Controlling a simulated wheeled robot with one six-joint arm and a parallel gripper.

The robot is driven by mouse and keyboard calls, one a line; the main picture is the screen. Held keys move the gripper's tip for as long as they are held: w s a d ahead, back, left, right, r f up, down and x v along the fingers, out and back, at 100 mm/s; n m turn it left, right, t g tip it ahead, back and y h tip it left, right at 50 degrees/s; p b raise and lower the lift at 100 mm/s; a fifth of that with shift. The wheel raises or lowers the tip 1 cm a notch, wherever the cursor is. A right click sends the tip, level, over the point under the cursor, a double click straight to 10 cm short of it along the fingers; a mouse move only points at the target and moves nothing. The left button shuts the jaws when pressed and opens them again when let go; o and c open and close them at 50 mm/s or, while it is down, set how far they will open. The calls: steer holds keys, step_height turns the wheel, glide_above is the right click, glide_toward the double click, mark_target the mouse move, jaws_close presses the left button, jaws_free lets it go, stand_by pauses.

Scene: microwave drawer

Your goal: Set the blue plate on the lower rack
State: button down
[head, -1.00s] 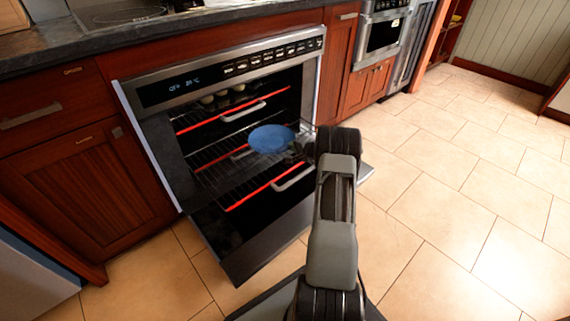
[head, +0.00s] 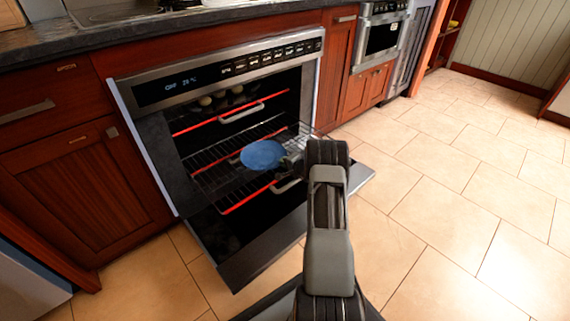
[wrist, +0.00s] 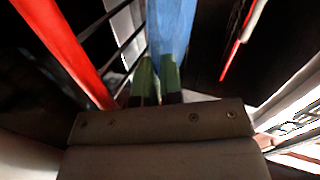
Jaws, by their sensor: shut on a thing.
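The blue plate (head: 263,155) is in the open oven's front opening, above the lower red-edged rack level (head: 240,201) and below the upper rack (head: 230,112). It looks roughly level in the head view. My gripper (head: 291,162) is at its right edge, partly hidden by my arm. In the wrist view, the green-tipped fingers (wrist: 157,75) are shut on the edge of the plate (wrist: 172,25). I cannot tell whether the plate touches the wires beneath it.
The oven door (head: 265,247) is down in front. Several small round items (head: 206,101) sit on the upper rack. A red bar (wrist: 65,45) runs close to the left of my fingers in the wrist view. The tiled floor (head: 440,210) at right is clear.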

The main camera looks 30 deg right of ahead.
steer(key=c, duration=1.6)
jaws_free()
steer(key=shift+o, duration=0.2)
